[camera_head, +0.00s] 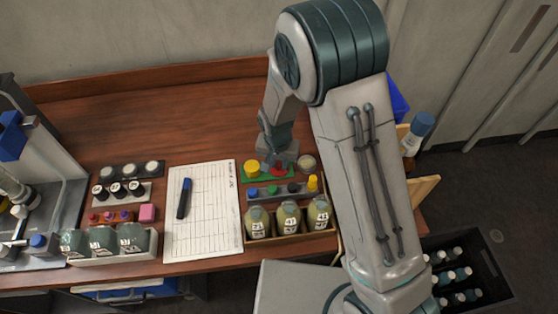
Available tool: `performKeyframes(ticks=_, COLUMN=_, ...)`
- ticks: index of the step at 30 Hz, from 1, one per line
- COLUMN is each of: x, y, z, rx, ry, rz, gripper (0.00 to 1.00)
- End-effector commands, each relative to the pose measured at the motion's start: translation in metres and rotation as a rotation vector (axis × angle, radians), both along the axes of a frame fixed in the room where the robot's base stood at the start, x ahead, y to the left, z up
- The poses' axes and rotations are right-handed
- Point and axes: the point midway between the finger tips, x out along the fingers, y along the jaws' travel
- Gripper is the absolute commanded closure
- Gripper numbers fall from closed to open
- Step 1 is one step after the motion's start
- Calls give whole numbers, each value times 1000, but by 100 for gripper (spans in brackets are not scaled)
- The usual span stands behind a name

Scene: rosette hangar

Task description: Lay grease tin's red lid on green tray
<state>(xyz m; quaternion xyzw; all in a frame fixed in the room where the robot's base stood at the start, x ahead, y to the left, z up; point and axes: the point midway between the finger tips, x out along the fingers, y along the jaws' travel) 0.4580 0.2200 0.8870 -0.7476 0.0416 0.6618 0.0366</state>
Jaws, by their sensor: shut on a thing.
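My gripper (273,160) points down over the green tray (248,179) at the back of the bench. Red of the lid (270,171) shows right at the fingertips, and the jaws are shut on it. The fingers hide part of the lid, and I cannot tell whether it touches the tray. A round yellow thing (252,166) sits on the left part of the tray. An open round tin with a pale top (307,162), possibly the grease tin, stands just right of the tray.
A grey rack (262,196) with small coloured caps and a yellow bottle (312,183) stands in front of the tray. Labelled bottles (289,220) stand in front of that. A paper sheet with a marker (183,198) lies left. The bench behind is clear.

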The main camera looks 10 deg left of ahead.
Motion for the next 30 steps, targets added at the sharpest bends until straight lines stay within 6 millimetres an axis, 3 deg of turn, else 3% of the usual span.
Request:
performKeyframes(ticks=1, x=0, y=0, z=-2, rx=0, ry=0, rz=0, gripper=77)
performKeyframes(ticks=3, x=0, y=0, z=-1, rx=0, ry=0, rz=0, gripper=58)
performKeyframes(ticks=17, x=0, y=1, z=9, rx=2, ry=-2, rz=0, gripper=58)
performKeyframes(ticks=30, x=-9, y=2, z=86, rx=3, ry=-4, rz=0, gripper=58)
